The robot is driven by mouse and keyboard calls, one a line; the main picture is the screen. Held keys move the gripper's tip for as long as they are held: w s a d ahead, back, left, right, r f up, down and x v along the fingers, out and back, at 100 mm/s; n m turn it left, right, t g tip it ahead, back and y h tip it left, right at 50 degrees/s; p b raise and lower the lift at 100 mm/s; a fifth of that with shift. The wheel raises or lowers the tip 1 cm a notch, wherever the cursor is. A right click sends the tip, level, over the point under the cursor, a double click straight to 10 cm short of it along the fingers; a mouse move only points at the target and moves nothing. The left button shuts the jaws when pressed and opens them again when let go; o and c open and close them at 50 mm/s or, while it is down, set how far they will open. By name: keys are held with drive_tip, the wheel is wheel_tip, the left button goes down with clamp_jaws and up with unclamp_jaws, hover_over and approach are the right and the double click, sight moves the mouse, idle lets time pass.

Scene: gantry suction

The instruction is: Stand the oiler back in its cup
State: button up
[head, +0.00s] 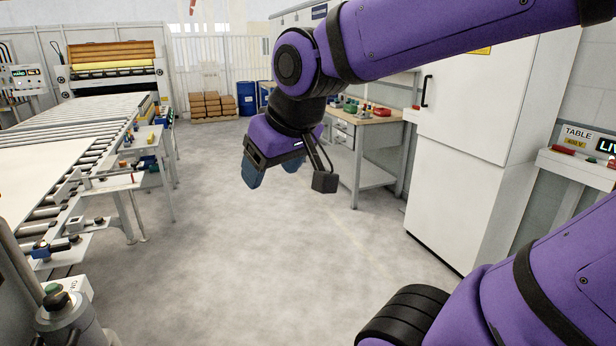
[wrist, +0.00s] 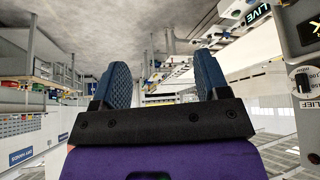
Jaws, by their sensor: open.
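My gripper (head: 273,170) hangs in the air over the open floor, its blue fingers pointing down and spread apart with nothing between them. In the wrist view the two blue fingers of my gripper (wrist: 161,72) also stand apart and empty. I cannot make out the oiler or its cup for certain in either view. Small red, green and blue items lie on the benches, too small to name.
A workbench (head: 362,135) with small items stands behind my gripper, beside a tall white cabinet (head: 468,122). A roller conveyor (head: 85,125) runs along the left. Blue drums (head: 246,98) and stacked brown boxes (head: 212,105) are at the back. The middle floor (head: 240,250) is clear.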

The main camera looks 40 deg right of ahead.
drive_tip(key=s+d, duration=0.1)
drive_tip(key=s, duration=0.6)
drive_tip(key=shift+m+g, duration=0.3)
drive_tip(key=shift+g, duration=0.1)
drive_tip(key=shift+c, duration=0.2)
